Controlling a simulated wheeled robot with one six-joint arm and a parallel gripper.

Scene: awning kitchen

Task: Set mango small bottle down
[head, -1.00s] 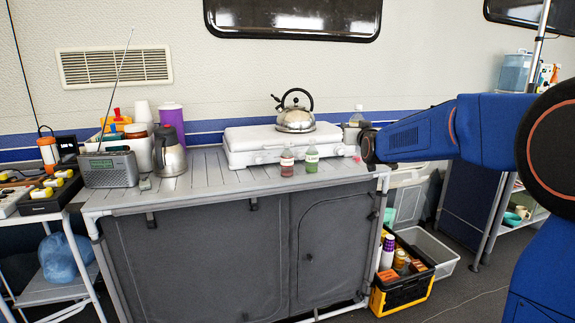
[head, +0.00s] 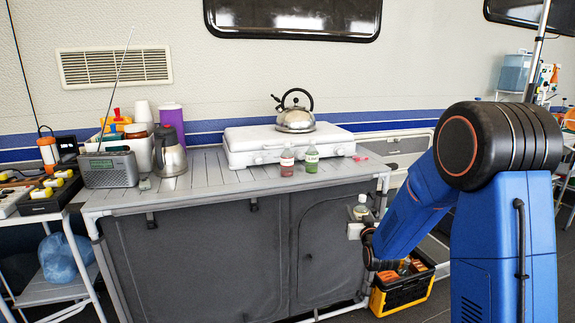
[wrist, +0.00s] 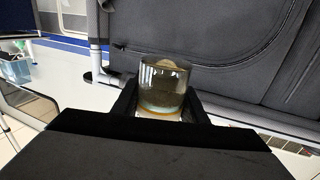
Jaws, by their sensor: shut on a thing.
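The mango small bottle (head: 361,208), a clear little bottle with a pale cap, is upright in my gripper (head: 357,230). In the head view it is in front of the counter's right end, below the top's level and above the floor. In the wrist view the bottle (wrist: 163,88) shows as clear glass with a yellowish tint, between the two dark fingers of my gripper (wrist: 162,108). The fingers are shut on it. The lower part of the bottle is hidden in the head view.
A red bottle (head: 287,163) and a green bottle (head: 312,158) stand on the grey counter (head: 215,182) before a white case (head: 255,144) with a kettle (head: 296,118). A black and yellow crate (head: 400,294) is on the floor just below my gripper. The counter's left front is clear.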

